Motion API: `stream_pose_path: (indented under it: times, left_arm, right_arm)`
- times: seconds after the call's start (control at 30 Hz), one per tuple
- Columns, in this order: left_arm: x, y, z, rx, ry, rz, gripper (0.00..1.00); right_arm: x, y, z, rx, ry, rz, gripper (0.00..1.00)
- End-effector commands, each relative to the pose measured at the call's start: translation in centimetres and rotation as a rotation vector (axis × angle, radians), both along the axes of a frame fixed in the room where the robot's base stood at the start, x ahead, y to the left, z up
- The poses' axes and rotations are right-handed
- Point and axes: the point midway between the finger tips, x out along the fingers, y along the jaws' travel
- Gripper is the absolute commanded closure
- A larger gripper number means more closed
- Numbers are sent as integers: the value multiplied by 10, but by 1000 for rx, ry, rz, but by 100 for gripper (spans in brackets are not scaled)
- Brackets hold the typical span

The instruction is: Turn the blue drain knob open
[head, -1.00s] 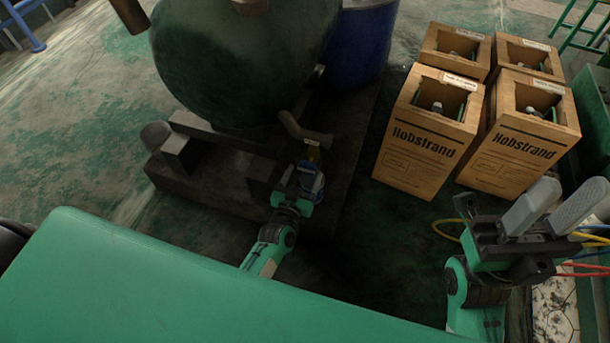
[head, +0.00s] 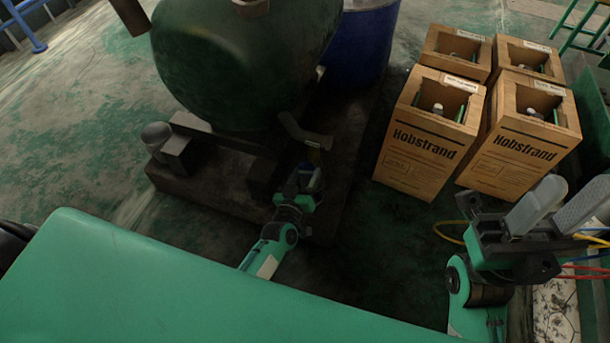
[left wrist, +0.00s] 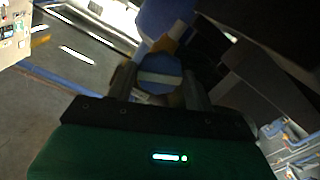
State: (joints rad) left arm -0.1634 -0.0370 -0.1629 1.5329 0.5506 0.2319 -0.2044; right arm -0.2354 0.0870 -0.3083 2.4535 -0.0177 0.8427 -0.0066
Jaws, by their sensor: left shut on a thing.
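The blue drain knob (left wrist: 160,75) is a round cap with a pale stripe across its face. It sits between the two fingers of my left gripper (left wrist: 160,88) in the left wrist view. In the head view a small part of the blue knob (head: 314,181) shows beside my left gripper (head: 307,177), below the dark drain pipe (head: 304,131) of the green tank (head: 235,60). The left gripper is shut on the knob and hides most of it there. My right gripper (head: 560,203) is at the lower right, its grey fingers apart and empty.
A dark plinth (head: 205,180) stands under the tank, with a blue drum (head: 362,45) behind. Several wooden Hobstrand crates (head: 424,150) with cylinders stand at the right. Coloured hoses (head: 590,268) lie by my right gripper. The floor between plinth and crates is clear.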

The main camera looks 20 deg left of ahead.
Motion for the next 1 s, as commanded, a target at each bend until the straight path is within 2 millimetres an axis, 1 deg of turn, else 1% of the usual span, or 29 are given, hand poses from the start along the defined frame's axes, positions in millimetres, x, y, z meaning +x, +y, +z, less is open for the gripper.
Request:
stream_pose_path:
  times: [0.03, 0.17, 0.4, 0.5, 0.83, 0.93, 1.0]
  left_arm:
    - [1, 1, 3, 1, -7, 3, 75]
    - [1, 1, 4, -33, -8, 3, 75]
    - [1, 0, 4, -319, 3, 3, 75]
    - [1, 0, 4, -382, 4, 3, 75]
    - [1, 0, 5, -408, 4, 3, 75]
    - [1, 0, 4, -506, 8, 2, 75]
    - [1, 0, 4, -602, 11, 2, 75]
  right_arm:
    - [0, 0, 1, 0, -1, 0, 64]
    - [0, 0, 1, -1, -1, 0, 64]
    - [0, 0, 1, -1, -2, 0, 64]
    - [0, 0, 1, -1, -3, 0, 64]
    - [0, 0, 1, -1, -4, -1, 64]
    - [-1, 0, -1, -1, -3, 0, 64]
    - [0, 0, -2, -1, -3, 0, 64]
